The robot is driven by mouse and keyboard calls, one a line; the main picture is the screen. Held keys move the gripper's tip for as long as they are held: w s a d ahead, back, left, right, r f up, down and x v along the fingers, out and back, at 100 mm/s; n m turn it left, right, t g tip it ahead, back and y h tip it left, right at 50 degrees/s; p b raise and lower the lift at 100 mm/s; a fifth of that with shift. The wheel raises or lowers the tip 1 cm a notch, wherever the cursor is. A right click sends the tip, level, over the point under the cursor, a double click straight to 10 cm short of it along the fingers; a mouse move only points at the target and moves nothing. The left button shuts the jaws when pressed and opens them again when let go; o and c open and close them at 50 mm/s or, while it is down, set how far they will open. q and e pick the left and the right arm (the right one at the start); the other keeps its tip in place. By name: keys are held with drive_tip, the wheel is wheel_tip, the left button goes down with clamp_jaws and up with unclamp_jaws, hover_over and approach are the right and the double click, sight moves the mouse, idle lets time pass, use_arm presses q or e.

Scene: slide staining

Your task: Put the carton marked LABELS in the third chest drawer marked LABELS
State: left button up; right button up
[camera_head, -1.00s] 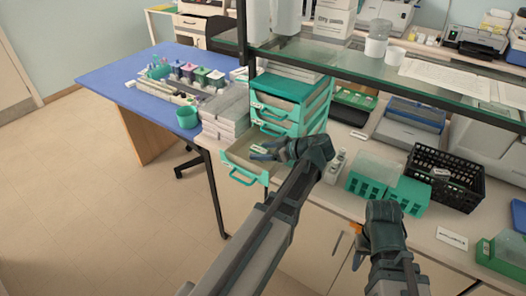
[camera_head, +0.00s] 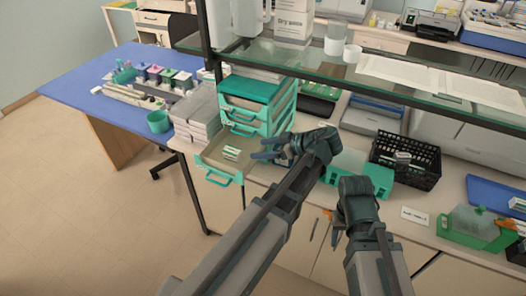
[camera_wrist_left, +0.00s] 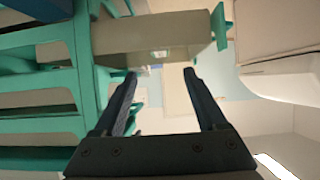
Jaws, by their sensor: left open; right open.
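The teal drawer chest (camera_head: 262,92) stands at the middle left of the bench in the head view. Its lowest visible drawer (camera_head: 207,158) is pulled out. A small white-and-green carton (camera_head: 231,153) lies inside this drawer; its marking is too small to read. My left gripper (camera_head: 264,148) is open and empty, at the right side of the open drawer, apart from the carton. In the left wrist view its two fingers (camera_wrist_left: 160,76) are spread beside the teal drawer frames (camera_wrist_left: 40,90). My right gripper (camera_head: 356,186) is open near the bench's front edge.
Grey-white boxes (camera_head: 197,112) are stacked left of the chest. A green cup (camera_head: 159,121) stands on the blue table (camera_head: 95,78). A black basket (camera_head: 405,160) and a teal rack (camera_head: 370,178) stand to the right. A glass shelf (camera_head: 300,62) overhangs the bench.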

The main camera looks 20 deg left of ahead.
use_arm(q)
drive_tip(key=s+d+f+m+h, duration=0.5)
drive_tip(key=s+d+m, duration=0.2)
drive_tip(key=d+m, duration=0.2)
drive_tip(key=s+d+f+m+g+h, duration=0.1)
drive_tip(key=s+d+f+m+h, duration=0.5)
drive_tip(key=m, duration=0.5)
drive_tip(key=s+d, duration=0.2)
drive_tip(key=d, duration=0.1)
drive_tip(key=shift+s+d+f+m, duration=0.15)
drive_tip(key=shift+s+m, duration=0.15)
drive_tip(key=shift+m, duration=0.1)
